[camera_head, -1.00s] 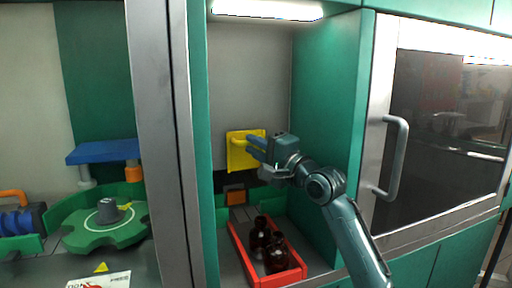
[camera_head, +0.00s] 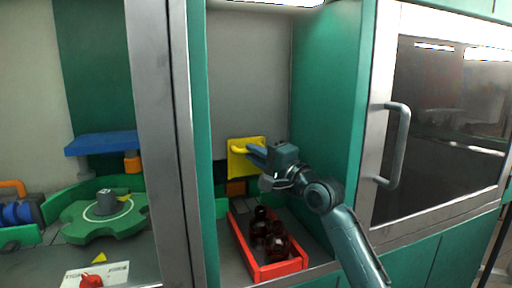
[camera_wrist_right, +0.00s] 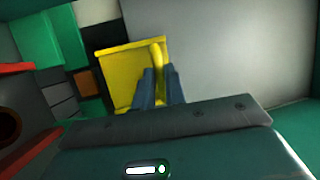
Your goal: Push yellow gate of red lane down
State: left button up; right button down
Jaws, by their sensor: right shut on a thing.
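The yellow gate (camera_head: 240,162) is a flat plate with a bar handle on the back wall of the green bay, above the far end of the red lane (camera_head: 246,258). It also shows in the right wrist view (camera_wrist_right: 117,75), with its yellow handle (camera_wrist_right: 157,54) between my fingers. My right gripper (camera_head: 252,153) is shut on that handle; in the wrist view its blue fingers (camera_wrist_right: 158,88) lie on either side of it. Amber bottles (camera_head: 270,238) stand inside the red lane below my forearm. My left gripper is not in view.
A green wall (camera_head: 335,110) closes the bay at the right. A grey post (camera_head: 160,140) stands at the left. A glass door with a grey handle (camera_head: 394,145) is further right. A green star wheel (camera_head: 105,215) lies left of the post.

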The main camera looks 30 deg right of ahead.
jog(key=shift+r, duration=0.1)
jog(key=c, duration=1.5)
grip_release()
jog(key=shift+o, duration=0.2)
jog(key=shift+s, duration=0.1)
jog(key=b+v, duration=0.1)
jog(key=v, duration=0.6)
jog(key=shift+s+d, duration=0.15)
